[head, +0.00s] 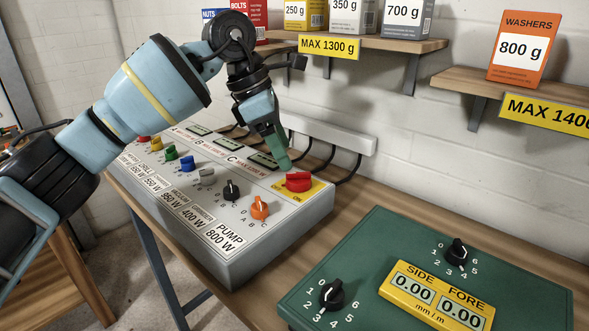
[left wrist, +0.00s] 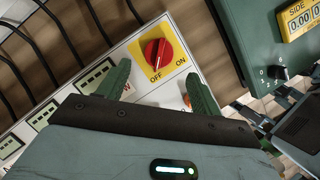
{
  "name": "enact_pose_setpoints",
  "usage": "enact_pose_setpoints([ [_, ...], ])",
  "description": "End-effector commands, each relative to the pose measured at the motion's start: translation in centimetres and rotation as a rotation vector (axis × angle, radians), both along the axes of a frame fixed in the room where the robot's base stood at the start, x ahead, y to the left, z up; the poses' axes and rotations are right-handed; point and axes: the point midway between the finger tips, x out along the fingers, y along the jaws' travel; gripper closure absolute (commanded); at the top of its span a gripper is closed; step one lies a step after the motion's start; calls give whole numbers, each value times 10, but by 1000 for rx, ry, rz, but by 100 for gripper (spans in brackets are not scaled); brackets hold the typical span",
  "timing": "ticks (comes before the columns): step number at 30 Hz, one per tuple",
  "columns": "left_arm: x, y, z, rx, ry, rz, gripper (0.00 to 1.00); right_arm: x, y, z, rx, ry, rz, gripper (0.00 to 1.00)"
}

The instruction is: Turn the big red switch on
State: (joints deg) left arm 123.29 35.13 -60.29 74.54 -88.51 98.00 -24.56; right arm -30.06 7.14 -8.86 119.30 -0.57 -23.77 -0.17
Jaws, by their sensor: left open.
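The big red switch (head: 298,182) sits on a yellow plate at the right end of the grey control box (head: 262,232). In the left wrist view the round red knob (left wrist: 158,52) shows with OFF and ON labels beside it; its pale mark appears to point towards OFF. My left gripper (head: 284,163) is just above and beside the switch in the head view, pointing down. In the left wrist view its two green fingers (left wrist: 158,84) are apart and empty, with the knob beyond their tips. Whether a finger touches the knob cannot be told.
Several small coloured knobs, including an orange one (head: 260,207), line the box. A green panel (head: 370,255) with black dials and a yellow display lies to the right. Shelves with boxes (head: 525,50) hang on the wall behind. Black cables run behind the box.

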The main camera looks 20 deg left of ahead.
Motion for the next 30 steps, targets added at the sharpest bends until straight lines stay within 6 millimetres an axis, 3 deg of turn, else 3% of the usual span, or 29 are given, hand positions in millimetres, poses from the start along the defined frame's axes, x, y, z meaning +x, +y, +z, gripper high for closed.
enact_pose_setpoints([
  [10,8,-17,-47,1,1,-1,35,8,0,-1,1,-16,0,64],
  [23,10,-21,-55,0,0,-1,35,10,0,-1,0,-19,1,64],
  [30,10,-21,-55,0,0,-1,65,9,0,-2,-1,-17,1,64],
])
